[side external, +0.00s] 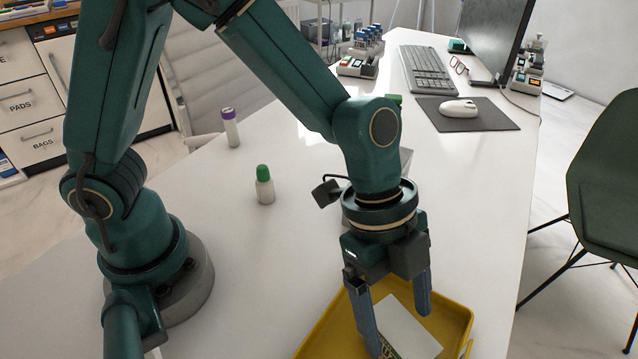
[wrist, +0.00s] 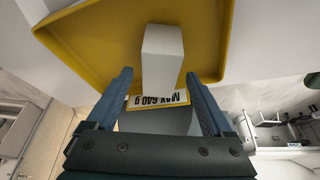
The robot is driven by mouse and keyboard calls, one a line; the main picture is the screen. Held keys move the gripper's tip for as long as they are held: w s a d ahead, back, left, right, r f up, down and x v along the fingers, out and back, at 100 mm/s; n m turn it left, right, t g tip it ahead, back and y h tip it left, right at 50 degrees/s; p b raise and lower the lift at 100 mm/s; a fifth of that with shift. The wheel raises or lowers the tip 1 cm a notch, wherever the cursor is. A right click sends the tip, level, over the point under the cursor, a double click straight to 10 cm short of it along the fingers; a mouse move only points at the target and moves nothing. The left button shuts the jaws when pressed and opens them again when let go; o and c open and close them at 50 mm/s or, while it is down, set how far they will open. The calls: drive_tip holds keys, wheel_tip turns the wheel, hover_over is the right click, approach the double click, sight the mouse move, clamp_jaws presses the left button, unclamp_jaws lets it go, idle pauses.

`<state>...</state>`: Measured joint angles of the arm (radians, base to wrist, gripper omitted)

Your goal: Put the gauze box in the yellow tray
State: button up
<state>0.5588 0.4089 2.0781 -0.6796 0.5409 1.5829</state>
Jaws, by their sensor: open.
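The yellow tray (side external: 458,318) lies on the white desk at the lower right of the side view; it also fills the top of the wrist view (wrist: 90,40). A white box (side external: 408,328), which looks like the gauze box, lies in the tray. In the wrist view the box (wrist: 162,58) stands out from the tray floor, ahead of and between the fingers. My gripper (side external: 402,328) points down over the tray, open, with a finger on either side of the box; contact cannot be told. In the wrist view its fingers (wrist: 161,90) are apart.
A green-capped bottle (side external: 265,186) and a purple-capped tube (side external: 230,128) stand on the desk left of my gripper. A keyboard (side external: 427,72), mouse (side external: 458,108) and monitor (side external: 495,35) are at the back. A label (wrist: 158,98) reads "MAX 640 g". The desk right of my wrist is clear.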

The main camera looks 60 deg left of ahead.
drive_tip(key=v, duration=0.8)
drive_tip(key=s+a+r+n+t+y, duration=0.1)
drive_tip(key=s+a+n+t+y, duration=0.1)
drive_tip(key=a+n, duration=0.7)
drive_tip(key=s+a+r+n+t+y, duration=0.2)
drive_tip(key=s+a+n+t, duration=0.1)
drive_tip(key=a+n, duration=0.6)
drive_tip(key=shift+s+t, duration=0.15)
drive_tip(key=shift+t, duration=0.15)
